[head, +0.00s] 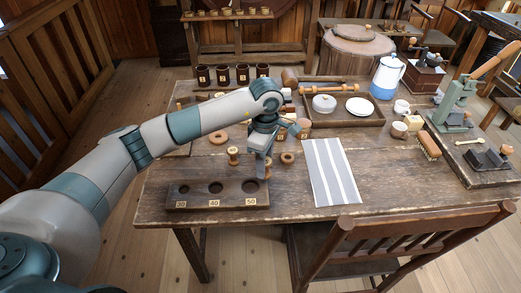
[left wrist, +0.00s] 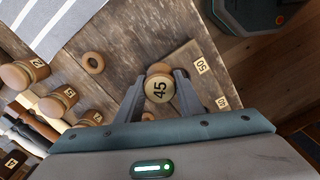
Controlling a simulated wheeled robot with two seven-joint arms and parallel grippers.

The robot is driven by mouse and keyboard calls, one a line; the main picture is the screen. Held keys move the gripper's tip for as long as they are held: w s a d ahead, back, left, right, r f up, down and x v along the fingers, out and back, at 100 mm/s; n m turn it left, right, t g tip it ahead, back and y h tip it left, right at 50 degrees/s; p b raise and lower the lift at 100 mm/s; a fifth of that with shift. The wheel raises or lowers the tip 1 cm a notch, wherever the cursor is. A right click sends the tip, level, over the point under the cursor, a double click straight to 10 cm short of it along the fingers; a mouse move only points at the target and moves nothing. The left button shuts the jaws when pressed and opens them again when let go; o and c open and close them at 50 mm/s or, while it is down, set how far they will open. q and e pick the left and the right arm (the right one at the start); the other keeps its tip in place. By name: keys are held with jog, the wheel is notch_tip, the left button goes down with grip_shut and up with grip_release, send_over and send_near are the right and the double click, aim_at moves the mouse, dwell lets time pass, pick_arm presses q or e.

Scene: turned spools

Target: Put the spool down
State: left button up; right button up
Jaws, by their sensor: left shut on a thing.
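A wooden spool marked 45 (left wrist: 159,90) is between the fingers of my left gripper (left wrist: 160,92), which is shut on it. In the head view my left gripper (head: 263,168) points down just above the right end of a dark gauge board (head: 228,200), near its 50 hole; the held spool is mostly hidden there. The board has three round holes and labels 30, 40 and 50. In the left wrist view the board (left wrist: 190,58) lies just beyond the spool. Whether the spool touches the board, I cannot tell. My right gripper is not in view.
Other spools, one upright (head: 233,155), and wooden rings (head: 287,158) stand behind the board. A striped cloth (head: 331,172) lies to the right. A chair (head: 420,235) stands at the front edge.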

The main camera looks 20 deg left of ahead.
pick_arm(q)
jog(key=s+d+f+m, duration=0.1)
jog(key=s+m, duration=0.2)
jog(key=s+d+f+m, duration=0.1)
jog(key=s+d+m, duration=0.1)
jog(key=s, duration=0.1)
jog(key=s+d+f+m, duration=0.1)
jog(key=s+d+m, duration=0.1)
jog(key=s+m, duration=0.1)
jog(key=shift+d+f+m, duration=0.15)
jog(key=shift+f+m, duration=0.1)
jog(key=shift+m, duration=0.05)
jog(key=s+d+f+m, duration=0.1)
jog(key=s+d+m, duration=0.2)
jog(key=s+m, duration=0.5)
jog(key=s+a+f+m, duration=0.1)
jog(key=s+a, duration=0.2)
jog(key=a, duration=0.3)
jog(key=shift+a, duration=0.3)
jog(key=shift+f, duration=0.1)
